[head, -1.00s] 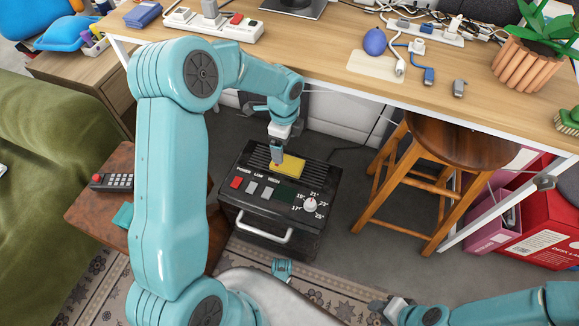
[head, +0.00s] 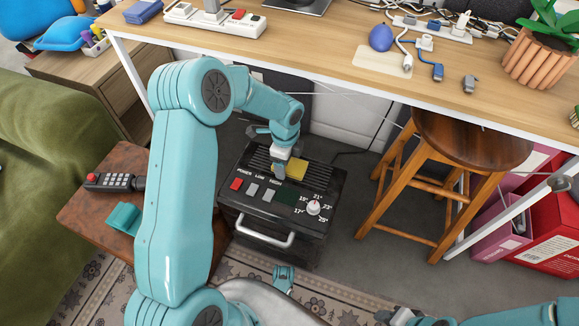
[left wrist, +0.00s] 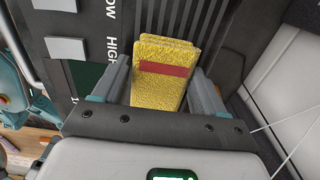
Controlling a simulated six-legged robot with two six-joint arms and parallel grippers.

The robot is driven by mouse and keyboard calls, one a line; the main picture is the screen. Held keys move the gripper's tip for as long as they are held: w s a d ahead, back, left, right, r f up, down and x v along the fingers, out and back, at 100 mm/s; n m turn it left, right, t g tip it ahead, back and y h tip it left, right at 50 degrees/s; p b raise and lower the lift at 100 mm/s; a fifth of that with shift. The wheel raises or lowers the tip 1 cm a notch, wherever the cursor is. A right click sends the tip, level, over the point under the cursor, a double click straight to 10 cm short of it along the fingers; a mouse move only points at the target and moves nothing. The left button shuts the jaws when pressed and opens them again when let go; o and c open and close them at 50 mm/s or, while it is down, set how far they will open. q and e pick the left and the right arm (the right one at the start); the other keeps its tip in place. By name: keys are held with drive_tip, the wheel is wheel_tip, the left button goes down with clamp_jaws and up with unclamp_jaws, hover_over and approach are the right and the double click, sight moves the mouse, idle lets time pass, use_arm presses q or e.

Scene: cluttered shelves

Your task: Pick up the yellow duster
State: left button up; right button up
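The yellow duster (head: 297,170) lies on the vented top of a black heater (head: 325,182). In the left wrist view the duster (left wrist: 160,92) is a folded yellow cloth with a red band across it. My left gripper (head: 267,174) is low over the heater top at the duster. In the left wrist view its two fingers (left wrist: 160,75) are apart, one on each side of the duster, with a narrow gap at the right finger. Contact on the left is unclear. My right gripper (head: 386,315) is only partly visible at the bottom edge.
A wooden stool (head: 470,140) stands right of the heater. The desk (head: 330,50) overhangs behind, with cables, power strips and a potted plant (head: 540,60). A brown side table (head: 85,215) holds a remote (head: 115,182). Red and pink boxes stand at the right.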

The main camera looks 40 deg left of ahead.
use_arm(q)
drive_tip(key=c, duration=0.6)
